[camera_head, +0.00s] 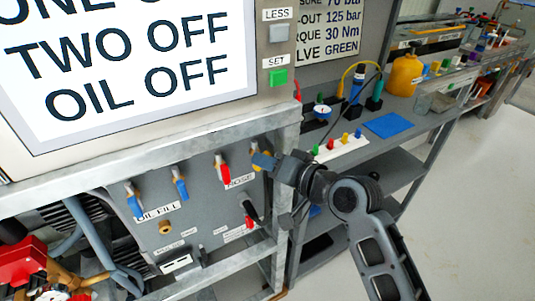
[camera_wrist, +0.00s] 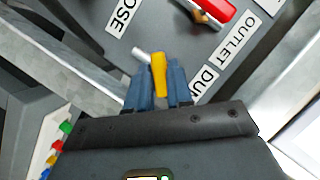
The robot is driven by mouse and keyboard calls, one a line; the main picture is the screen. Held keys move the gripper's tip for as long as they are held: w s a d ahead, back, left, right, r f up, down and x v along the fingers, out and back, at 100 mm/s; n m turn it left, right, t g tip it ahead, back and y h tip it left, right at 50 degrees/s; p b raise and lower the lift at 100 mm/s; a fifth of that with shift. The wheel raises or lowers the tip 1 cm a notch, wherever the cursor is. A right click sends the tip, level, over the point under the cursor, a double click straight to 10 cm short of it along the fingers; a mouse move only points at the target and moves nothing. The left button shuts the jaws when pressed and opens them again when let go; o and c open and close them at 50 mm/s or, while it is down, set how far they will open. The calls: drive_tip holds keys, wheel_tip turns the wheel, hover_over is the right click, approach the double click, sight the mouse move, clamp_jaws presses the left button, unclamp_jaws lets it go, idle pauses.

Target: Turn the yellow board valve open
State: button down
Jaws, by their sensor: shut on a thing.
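The yellow board valve (camera_wrist: 159,72) shows in the wrist view, with its yellow handle between the two blue fingers of my gripper (camera_wrist: 159,84). A pale metal stem sticks out to the left of the handle's top. My gripper is shut on this handle. In the head view, my gripper (camera_head: 263,161) reaches in from the right to the right end of the grey valve board (camera_head: 205,208). There the fingers and wrist hide most of the yellow valve.
A red-handled valve (camera_head: 224,173) is just left of my gripper, and two blue-handled valves (camera_head: 180,184) are farther left. A metal frame rail (camera_head: 150,163) runs above the board. A shelf with a blue mat (camera_head: 388,124) stands behind. Open floor lies at right.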

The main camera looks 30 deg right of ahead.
drive_tip(key=shift+a+r+n+g+h+p, duration=0.1)
drive_tip(key=shift+a+n+g+h+p, duration=0.1)
drive_tip(key=shift+n+h+p, duration=1.1)
drive_tip(key=shift+a+n+g+h+p, duration=0.1)
drive_tip(key=shift+n+g+h+p, duration=0.1)
drive_tip(key=shift+n+h+p, duration=1.1)
drive_tip(key=shift+n+y, duration=0.4)
drive_tip(key=shift+n, duration=0.3)
drive_tip(key=c, duration=1.1)
unclamp_jaws()
drive_tip(key=v, duration=0.8)
drive_tip(key=shift+b, duration=0.3)
